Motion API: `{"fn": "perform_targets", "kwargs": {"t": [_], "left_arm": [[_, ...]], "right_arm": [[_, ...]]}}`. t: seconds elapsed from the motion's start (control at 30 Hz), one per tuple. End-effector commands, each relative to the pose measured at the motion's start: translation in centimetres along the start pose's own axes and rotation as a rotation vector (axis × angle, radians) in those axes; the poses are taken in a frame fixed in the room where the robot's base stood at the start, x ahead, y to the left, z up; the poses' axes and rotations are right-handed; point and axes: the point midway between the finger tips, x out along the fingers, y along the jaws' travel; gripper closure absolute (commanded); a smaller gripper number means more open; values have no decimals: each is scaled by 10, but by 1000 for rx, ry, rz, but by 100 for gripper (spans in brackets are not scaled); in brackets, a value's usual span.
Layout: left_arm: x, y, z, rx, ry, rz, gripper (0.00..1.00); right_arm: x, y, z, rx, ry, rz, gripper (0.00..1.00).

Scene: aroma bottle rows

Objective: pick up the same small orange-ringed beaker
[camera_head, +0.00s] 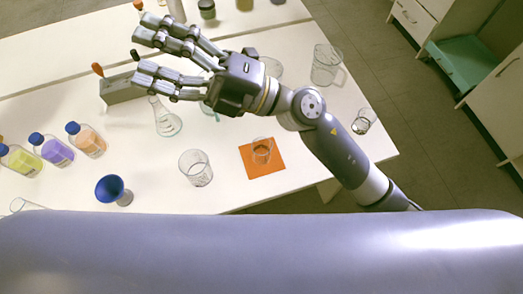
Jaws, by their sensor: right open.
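A small beaker (261,152) with an orange tint stands upright on an orange square mat (249,172) near the table's front edge. My right gripper (160,58) is open and empty. It is over the back left part of the table, up and left of the beaker, and apart from it. My right forearm passes to the right of the mat. My left gripper is not in view.
A clear beaker (196,169) and a blue funnel (113,189) stand left of the mat. A measuring jug (326,66) and a small glass (362,121) stand right.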

Motion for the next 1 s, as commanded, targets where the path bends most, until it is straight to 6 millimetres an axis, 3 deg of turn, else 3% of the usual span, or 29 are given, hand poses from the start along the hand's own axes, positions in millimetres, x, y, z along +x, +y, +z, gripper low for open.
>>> {"fn": "perform_targets", "kwargs": {"t": [0.1,0.2,0.3,0.4,0.53,0.7,0.87,1.0], "left_arm": [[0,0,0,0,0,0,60],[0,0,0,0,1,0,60],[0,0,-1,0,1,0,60],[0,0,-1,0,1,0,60],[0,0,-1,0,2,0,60],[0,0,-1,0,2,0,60],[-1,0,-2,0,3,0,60],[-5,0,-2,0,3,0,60]], "right_arm": [[5,-53,-46,-135,264,-240,36],[-15,-106,-68,-234,458,-480,36],[-53,-154,-70,-324,616,-751,36],[-104,-190,-50,-403,730,-1050,36],[-172,-206,-7,-477,800,-1427,36],[-230,-193,40,-523,796,-1769,36],[-251,-187,55,-529,782,-1889,36],[-261,-205,56,-524,783,-1896,36]]}}
